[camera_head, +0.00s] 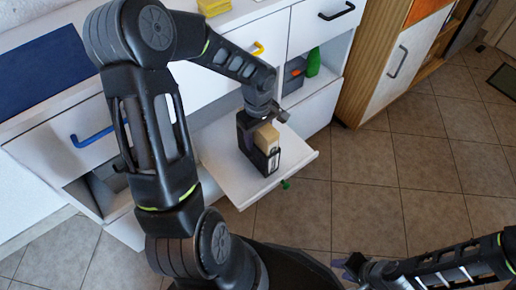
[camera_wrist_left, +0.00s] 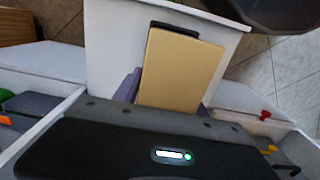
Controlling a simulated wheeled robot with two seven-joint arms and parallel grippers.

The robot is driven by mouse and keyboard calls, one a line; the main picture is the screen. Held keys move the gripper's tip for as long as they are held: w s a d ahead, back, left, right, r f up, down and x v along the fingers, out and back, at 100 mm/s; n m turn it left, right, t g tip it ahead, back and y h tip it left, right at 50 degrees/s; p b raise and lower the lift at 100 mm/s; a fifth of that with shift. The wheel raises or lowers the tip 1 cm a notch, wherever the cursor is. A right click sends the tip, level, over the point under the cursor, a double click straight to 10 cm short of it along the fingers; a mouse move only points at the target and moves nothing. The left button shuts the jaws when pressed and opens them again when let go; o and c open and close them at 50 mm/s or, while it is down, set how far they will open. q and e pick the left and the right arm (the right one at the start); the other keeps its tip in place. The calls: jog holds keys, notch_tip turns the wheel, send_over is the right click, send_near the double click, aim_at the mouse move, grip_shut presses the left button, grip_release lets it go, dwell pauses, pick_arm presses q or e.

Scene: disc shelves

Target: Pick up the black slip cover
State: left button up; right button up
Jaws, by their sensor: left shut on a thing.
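The black slip cover (camera_head: 273,159) is a dark, thin case with a pale label, above the white pull-out shelf in the head view. A tan block (camera_head: 267,137) sits against it. In the wrist view the tan face (camera_wrist_left: 180,68) fills the middle, with the cover's black edge (camera_wrist_left: 174,28) showing behind its top. My left gripper (camera_head: 250,127) comes down from above and is shut on the cover; its purple finger (camera_wrist_left: 128,86) shows beside the tan face. Whether the cover touches the shelf is unclear. My right gripper (camera_head: 352,267) is far from it at lower right; its jaw opening is unclear.
A wooden cabinet (camera_head: 362,65) stands right. The tiled floor in front is clear.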

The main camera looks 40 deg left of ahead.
pick_arm(q)
grip_shut()
dwell(0.4)
notch_tip(320, 180, up, 10)
jog(key=p, duration=0.2)
jog(key=shift+p, duration=0.4)
jog(key=shift+w, duration=0.1)
